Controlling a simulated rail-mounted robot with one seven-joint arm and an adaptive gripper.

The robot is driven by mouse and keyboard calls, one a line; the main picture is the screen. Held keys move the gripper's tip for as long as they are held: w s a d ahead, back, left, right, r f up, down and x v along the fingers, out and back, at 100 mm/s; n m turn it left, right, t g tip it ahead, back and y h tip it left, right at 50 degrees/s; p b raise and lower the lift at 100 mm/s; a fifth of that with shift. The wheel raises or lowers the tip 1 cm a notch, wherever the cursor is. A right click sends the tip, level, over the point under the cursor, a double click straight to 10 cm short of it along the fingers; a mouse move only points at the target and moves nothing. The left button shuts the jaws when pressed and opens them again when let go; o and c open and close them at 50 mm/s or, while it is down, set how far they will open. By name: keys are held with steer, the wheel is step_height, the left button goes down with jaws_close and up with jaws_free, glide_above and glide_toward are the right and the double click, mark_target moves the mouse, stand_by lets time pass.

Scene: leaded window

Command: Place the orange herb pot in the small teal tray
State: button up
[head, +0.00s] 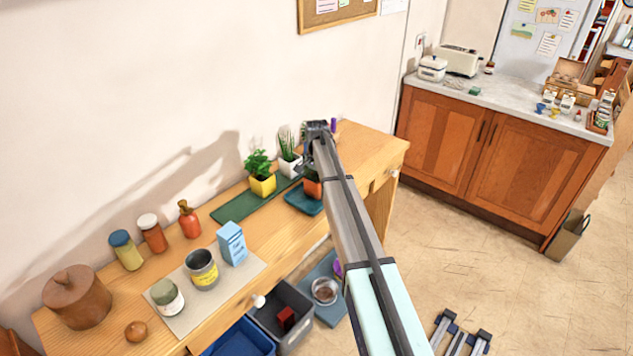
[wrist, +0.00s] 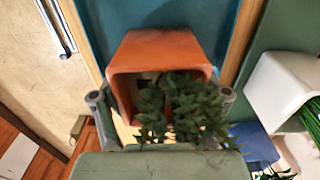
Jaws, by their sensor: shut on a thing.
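The orange herb pot (wrist: 158,50) with dark green leaves sits between the two fingers of my gripper (wrist: 161,97) in the wrist view. The gripper is shut on it. In the head view the orange pot (head: 313,189) shows partly behind my arm, at the small teal tray (head: 301,204). The teal tray (wrist: 165,14) also shows beyond the pot in the wrist view, and the pot overlaps its near part. Whether the pot touches the tray floor or hangs above it I cannot tell. My fingers are hidden in the head view.
A long green tray (head: 229,211) beside the teal one carries a yellow pot (head: 263,185) and a white pot (head: 289,166). The white pot (wrist: 285,88) is close to my gripper's right. Jars, bottles and a blue carton (head: 232,243) stand nearer on the wooden table.

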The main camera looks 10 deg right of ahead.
mark_target(317, 182)
steer(key=shift+f, duration=0.15)
steer(key=o, duration=1.5)
step_height(317, 182, up, 12)
steer(key=b, duration=0.3)
